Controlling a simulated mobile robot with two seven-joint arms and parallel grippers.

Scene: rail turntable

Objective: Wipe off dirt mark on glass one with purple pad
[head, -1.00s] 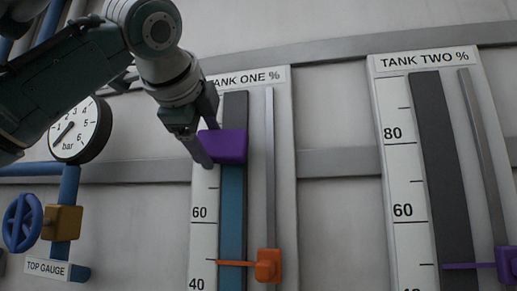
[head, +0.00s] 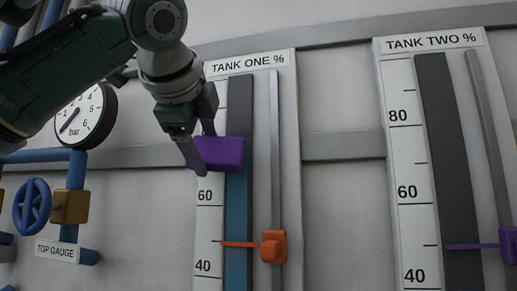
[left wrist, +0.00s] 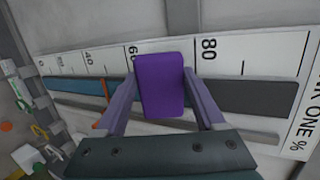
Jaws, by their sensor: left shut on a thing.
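The purple pad (head: 220,154) is held between the fingers of my left gripper (head: 201,150), which is shut on it. In the left wrist view the pad (left wrist: 160,88) sits between both fingers (left wrist: 160,76). Glass one (head: 238,225) is the upright strip under the TANK ONE % label, blue below and dark grey above. The pad overlaps the glass in the head view, just above the 60 mark; I cannot tell whether it touches. I see no dirt mark on the bare parts of the glass; the part behind the pad is hidden. My right gripper is not in view.
An orange pointer slider (head: 272,247) rides on a rod right of glass one. The tank two gauge (head: 447,150) with a purple pointer (head: 508,245) stands further right. A dial gauge (head: 83,116) and a blue handwheel (head: 32,206) are at the left.

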